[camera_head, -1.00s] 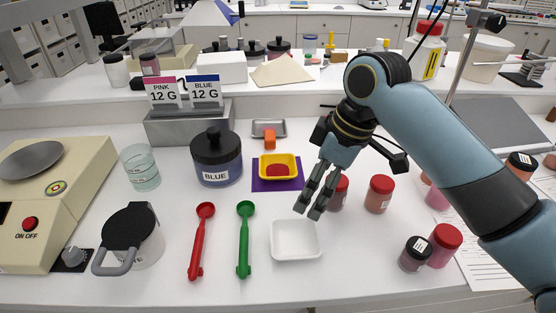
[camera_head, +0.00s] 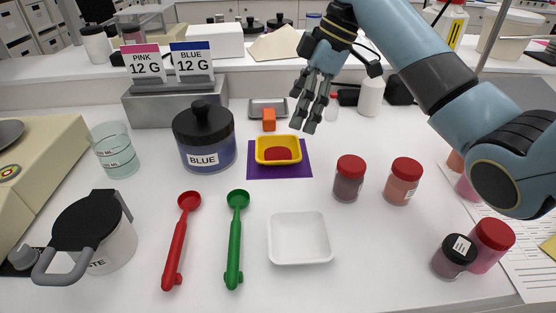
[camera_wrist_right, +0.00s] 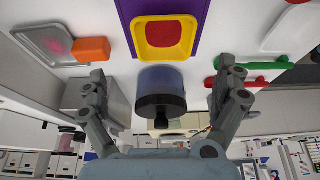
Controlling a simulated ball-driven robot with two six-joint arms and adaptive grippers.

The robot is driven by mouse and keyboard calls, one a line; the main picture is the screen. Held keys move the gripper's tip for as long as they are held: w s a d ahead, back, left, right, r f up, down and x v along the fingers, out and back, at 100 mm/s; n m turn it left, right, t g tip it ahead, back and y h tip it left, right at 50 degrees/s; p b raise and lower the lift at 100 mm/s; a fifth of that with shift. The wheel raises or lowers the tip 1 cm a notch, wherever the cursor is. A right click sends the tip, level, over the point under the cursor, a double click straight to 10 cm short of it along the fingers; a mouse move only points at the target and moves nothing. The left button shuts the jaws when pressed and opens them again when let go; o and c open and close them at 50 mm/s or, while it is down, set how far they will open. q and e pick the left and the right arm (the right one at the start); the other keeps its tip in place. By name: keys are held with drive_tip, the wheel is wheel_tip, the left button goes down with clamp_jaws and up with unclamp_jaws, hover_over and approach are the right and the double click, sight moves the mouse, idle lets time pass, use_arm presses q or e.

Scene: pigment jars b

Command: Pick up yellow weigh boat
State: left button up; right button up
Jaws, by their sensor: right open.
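The yellow weigh boat (camera_head: 263,153) holds red powder and sits on a purple mat (camera_head: 305,170) near the middle of the bench. It also shows in the right wrist view (camera_wrist_right: 139,50), upper middle, ahead of the fingers. My right gripper (camera_head: 310,112) is open and empty, above and slightly right and behind the boat, not touching it. Its fingers (camera_wrist_right: 168,105) are spread wide in the wrist view, with the blue jar between them in the picture. My left gripper is not in view.
A lidded BLUE jar (camera_head: 208,140) stands left of the boat, and an orange block (camera_head: 269,125) sits just behind it near a metal tray (camera_head: 260,104). Red-lidded jars (camera_head: 349,178) stand to the right. A white weigh boat (camera_head: 300,238) and red and green scoops (camera_head: 237,240) lie in front.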

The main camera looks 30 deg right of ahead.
sight(274, 156)
drive_tip(key=x, duration=0.9)
drive_tip(key=shift+s+a+f, duration=0.2)
drive_tip(key=shift+a+f, duration=0.05)
drive_tip(key=c, duration=0.8)
